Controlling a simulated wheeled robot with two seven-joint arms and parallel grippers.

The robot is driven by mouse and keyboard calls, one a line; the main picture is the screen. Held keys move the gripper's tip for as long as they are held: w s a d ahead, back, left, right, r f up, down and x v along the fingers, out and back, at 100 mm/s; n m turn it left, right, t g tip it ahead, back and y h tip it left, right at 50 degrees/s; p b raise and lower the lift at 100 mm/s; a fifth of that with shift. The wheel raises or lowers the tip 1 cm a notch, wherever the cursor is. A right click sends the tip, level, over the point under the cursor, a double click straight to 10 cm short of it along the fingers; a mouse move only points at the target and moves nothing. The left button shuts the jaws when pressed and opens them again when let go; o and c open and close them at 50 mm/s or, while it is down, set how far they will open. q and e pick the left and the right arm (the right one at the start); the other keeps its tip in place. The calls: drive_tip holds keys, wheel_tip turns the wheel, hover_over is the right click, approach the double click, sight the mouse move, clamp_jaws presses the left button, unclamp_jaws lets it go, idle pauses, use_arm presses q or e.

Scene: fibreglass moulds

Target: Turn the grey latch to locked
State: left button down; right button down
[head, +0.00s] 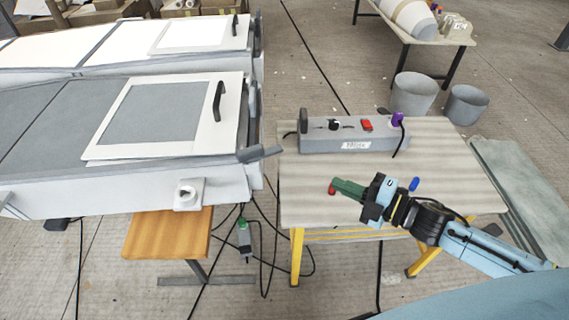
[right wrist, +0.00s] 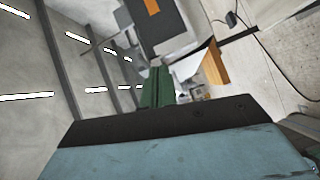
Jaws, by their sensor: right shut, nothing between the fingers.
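A grey latch (head: 260,153) sticks out as a lever from the near right corner of the mould (head: 215,177), beside the lid panel. Its bar points right, toward the work table. My right gripper (head: 337,187) has green fingers and is over the table, right of the latch and nearer to me, well apart from it. In the right wrist view its green fingers (right wrist: 157,88) are together with nothing between them. I cannot make out the latch in that view. My left gripper is not in view.
A grey power box (head: 350,135) with switches and a purple plug stands at the back of the work table (head: 460,165). A small red thing (head: 332,190) shows by my fingertips, and a blue one (head: 414,184) behind the gripper. A wooden stool (head: 165,232) and cables lie below the mould.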

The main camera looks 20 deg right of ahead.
drive_tip(key=s+a+r+n+g+y, duration=0.2)
drive_tip(key=a+r+n+y, duration=0.1)
drive_tip(key=r+n+y, duration=0.15)
approach(266, 156)
drive_tip(key=w+a, duration=0.2)
drive_tip(key=a, duration=0.2)
drive_tip(key=shift+w+a+r+n+h, duration=0.15)
drive_tip(key=shift+w+h, duration=0.05)
drive_tip(key=shift+w, duration=0.15)
drive_tip(key=shift+w+a+r+n+h, duration=0.1)
drive_tip(key=shift+w+a+r+h, duration=0.1)
drive_tip(key=shift+w, duration=0.15)
drive_tip(key=shift+d, duration=0.15)
